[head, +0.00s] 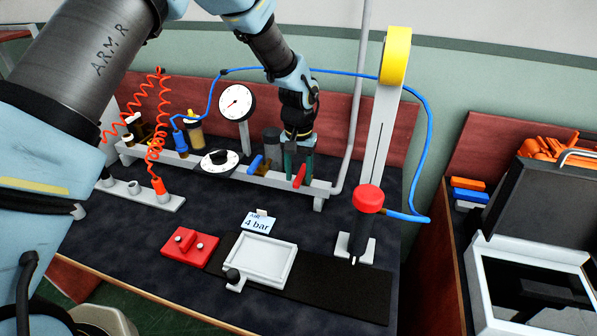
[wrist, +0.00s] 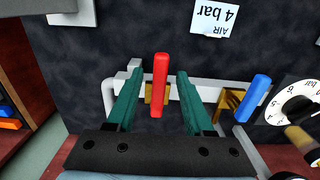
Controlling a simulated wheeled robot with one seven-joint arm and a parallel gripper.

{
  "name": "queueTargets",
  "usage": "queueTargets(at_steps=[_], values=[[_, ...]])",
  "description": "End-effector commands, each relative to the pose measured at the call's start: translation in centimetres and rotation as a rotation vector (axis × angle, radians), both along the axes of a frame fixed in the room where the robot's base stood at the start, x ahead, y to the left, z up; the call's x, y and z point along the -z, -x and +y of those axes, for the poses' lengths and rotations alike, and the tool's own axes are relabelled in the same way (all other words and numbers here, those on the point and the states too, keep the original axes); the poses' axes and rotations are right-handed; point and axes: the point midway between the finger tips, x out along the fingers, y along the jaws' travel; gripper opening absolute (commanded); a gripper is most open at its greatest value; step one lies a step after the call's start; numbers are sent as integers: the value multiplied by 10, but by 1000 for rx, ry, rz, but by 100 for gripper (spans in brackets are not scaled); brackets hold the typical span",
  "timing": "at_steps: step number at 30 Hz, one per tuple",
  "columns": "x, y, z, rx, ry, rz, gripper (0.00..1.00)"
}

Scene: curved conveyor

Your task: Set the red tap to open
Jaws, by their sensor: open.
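The red tap's lever handle (head: 300,176) is at the right end of the white pipe rail (head: 319,188) on the bench. In the wrist view the red handle (wrist: 160,85) stands upright in the picture, crossing the rail, with its brass body (wrist: 148,94) partly hidden behind it. My gripper (head: 297,167) is at the tap, pointing down. In the wrist view my gripper (wrist: 157,77) is open, with one green finger on each side of the red handle. Gaps show between handle and fingers. The tap's body is mostly hidden by the fingers in the head view.
A blue tap handle (head: 256,164) and a black-knobbed dial (head: 219,161) are left of the red tap. A round gauge (head: 237,103) stands behind. A label reading "AIR 4 bar" (head: 258,222) and a grey tray (head: 259,259) are in front. A pale bent pipe (head: 353,110) rises on the right.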

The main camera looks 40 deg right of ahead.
Motion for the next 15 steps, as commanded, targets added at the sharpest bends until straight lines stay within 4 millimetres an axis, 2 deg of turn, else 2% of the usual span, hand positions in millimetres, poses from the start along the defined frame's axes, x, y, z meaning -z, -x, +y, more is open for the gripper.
queueTargets(at_steps=[4, 15], values=[[0, 0, 0, 0, 0, 0, 50], [0, 0, 0, 0, 1, -1, 9]])
